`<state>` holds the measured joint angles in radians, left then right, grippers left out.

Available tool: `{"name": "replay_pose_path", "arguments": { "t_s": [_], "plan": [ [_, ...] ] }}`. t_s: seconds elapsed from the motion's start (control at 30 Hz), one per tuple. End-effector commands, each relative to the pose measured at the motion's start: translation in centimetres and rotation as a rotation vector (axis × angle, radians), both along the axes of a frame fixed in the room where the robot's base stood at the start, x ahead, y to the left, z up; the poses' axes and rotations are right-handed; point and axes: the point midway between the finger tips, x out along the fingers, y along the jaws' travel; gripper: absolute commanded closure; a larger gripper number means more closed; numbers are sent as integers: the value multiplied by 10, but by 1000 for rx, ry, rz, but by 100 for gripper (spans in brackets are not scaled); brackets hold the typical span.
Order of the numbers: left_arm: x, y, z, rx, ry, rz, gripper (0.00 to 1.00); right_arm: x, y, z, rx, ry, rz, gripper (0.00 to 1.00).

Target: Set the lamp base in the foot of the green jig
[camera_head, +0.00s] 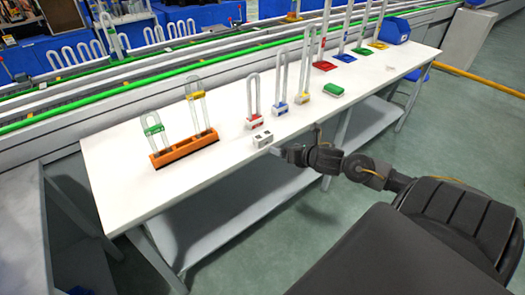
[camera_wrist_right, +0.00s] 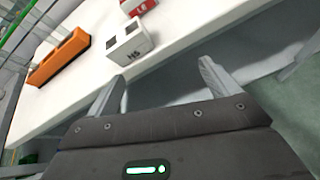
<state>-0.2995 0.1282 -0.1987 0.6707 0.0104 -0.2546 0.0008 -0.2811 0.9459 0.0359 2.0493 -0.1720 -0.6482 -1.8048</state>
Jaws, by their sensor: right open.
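A small white block (camera_head: 262,139) with dark holes in its top sits near the table's front edge. In the right wrist view this block (camera_wrist_right: 129,42) carries the marking H5 and lies ahead of the left finger. I cannot tell whether it is the lamp base meant. A green-topped block (camera_head: 334,90) lies flat farther right. A green plate with an upright post (camera_head: 361,51) stands at the back right, among red, blue and yellow ones; it looks like the green jig. My right gripper (camera_head: 298,141) is open and empty at the front edge; its fingers are apart in its wrist view (camera_wrist_right: 162,70). My left gripper is not in view.
An orange rack (camera_head: 184,149) holds two U-shaped tubes at the left. The table's (camera_head: 120,170) left front is clear.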

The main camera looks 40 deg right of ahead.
Motion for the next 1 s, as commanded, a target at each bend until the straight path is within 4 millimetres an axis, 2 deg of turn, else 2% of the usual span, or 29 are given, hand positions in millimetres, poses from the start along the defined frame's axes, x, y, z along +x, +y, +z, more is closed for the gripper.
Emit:
{"name": "replay_pose_path", "arguments": {
  "t_s": [0.03, 0.13, 0.3, 0.43, 0.73, 1.0],
  "plan": [
    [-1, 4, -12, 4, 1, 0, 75, 1, 11, 10, -83, -20, 66, 13],
    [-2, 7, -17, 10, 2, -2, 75, 0, 25, 32, -197, -46, 146, 13],
    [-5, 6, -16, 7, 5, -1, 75, 0, 31, 44, -254, -58, 184, 13],
    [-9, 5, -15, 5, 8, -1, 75, 7, 30, 41, -249, -60, 179, 13],
    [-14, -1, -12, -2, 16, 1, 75, 45, 29, 26, -247, -60, 178, 13],
    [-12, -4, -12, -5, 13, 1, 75, 53, 29, 22, -247, -58, 180, 13]
  ]
}}
